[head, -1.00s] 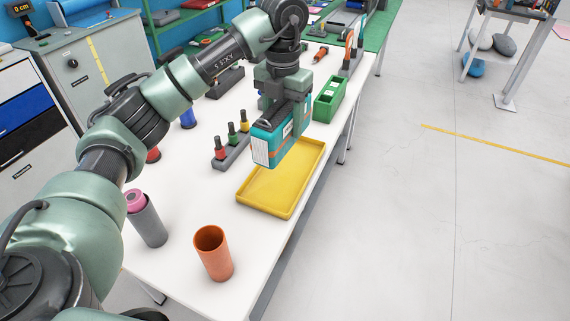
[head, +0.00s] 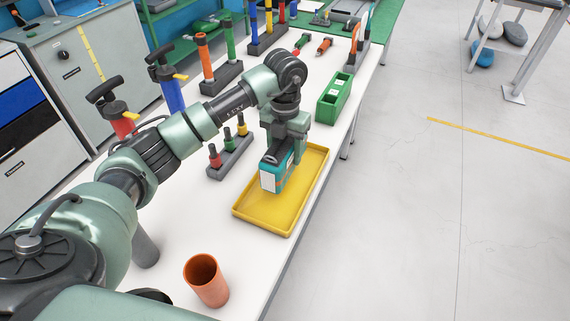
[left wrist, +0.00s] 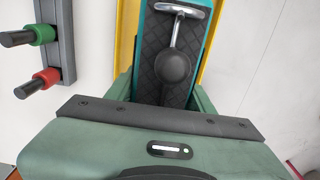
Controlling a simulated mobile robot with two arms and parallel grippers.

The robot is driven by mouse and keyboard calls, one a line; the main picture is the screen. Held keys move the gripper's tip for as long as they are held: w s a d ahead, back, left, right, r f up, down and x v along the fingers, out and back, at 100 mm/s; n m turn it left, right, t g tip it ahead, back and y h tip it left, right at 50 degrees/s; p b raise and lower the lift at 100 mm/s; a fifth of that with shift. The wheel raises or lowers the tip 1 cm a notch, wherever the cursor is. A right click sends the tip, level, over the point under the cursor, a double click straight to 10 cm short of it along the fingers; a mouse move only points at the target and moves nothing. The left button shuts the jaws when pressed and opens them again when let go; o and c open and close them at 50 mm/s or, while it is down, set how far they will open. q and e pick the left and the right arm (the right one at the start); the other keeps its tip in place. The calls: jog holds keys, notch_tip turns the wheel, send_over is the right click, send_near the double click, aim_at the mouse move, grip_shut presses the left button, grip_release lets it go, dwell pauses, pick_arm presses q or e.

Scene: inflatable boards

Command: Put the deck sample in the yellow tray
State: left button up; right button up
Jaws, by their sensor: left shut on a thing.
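The deck sample (head: 276,178) is a teal block with a pale label on one side. In the left wrist view it (left wrist: 152,45) shows a dark quilted top with a metal handle and a round dark knob. My left gripper (head: 286,148) is shut on it, pointing down, and its fingers also show in the left wrist view (left wrist: 165,95). The yellow tray (head: 248,216) lies on the white table, and the sample is upright over its middle. I cannot tell whether the sample touches the tray floor. My right gripper is not in view.
A rack with red, green and yellow-topped pegs (head: 230,158) stands just left of the tray. A green box (head: 335,98) stands beyond it and an orange cup (head: 206,281) nearer. Several coloured pumps stand along the left. The tray's near part is empty.

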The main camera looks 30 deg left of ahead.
pick_arm(q)
jog(key=shift+f, duration=1)
notch_tip(320, 180, down, 4)
jog(key=shift+r+p, duration=0.25)
jog(key=shift+p, duration=0.2)
jog(key=shift+f, duration=0.2)
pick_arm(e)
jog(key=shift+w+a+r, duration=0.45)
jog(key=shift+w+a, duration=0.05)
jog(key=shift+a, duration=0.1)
pick_arm(q)
jog(key=o, duration=1.5)
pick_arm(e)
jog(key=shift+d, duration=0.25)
